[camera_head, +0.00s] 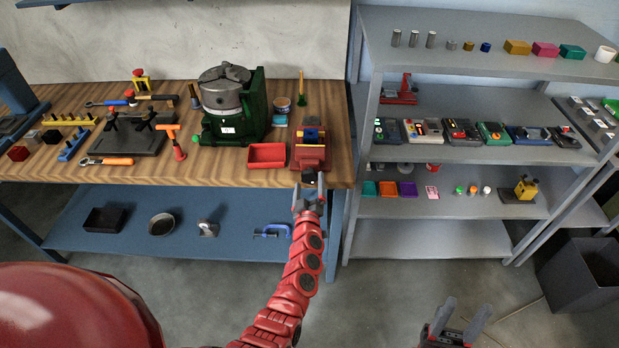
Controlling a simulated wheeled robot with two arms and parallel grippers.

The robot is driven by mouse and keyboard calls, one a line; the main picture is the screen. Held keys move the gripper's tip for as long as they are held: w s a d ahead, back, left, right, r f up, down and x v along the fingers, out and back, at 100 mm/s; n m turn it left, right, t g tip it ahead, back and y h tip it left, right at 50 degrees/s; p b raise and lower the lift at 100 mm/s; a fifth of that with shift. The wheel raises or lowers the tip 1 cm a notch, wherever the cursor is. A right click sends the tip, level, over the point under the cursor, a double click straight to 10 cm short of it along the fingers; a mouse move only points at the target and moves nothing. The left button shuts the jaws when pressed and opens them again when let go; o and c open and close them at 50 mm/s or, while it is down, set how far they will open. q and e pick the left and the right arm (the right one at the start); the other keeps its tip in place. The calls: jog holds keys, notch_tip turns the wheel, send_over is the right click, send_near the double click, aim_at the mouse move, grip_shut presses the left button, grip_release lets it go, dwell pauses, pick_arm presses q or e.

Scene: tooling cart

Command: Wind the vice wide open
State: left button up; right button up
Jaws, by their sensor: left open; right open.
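The red vice (310,157) stands at the front right of the wooden bench. A small blue-and-yellow piece shows at its jaws; I cannot tell how wide the jaws are. My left gripper (309,190) is at the bench's front edge, just in front of the vice, with its fingers open and pointing at the vice's near end. A dark part at that end shows between or just beyond the fingertips; I cannot tell whether they touch it. The vice's handle is not clear, being small and partly hidden. My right gripper (457,318) is open and empty, low over the floor.
A red tray (267,155) sits left of the vice, close beside it. A green chuck fixture (254,105) stands behind the tray. A grey shelf unit (450,65) stands right of the bench. A blue lower shelf (120,240) runs under the bench.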

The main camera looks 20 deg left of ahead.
pick_arm(q)
jog(key=b+v, duration=0.2)
jog(key=v, duration=1.2)
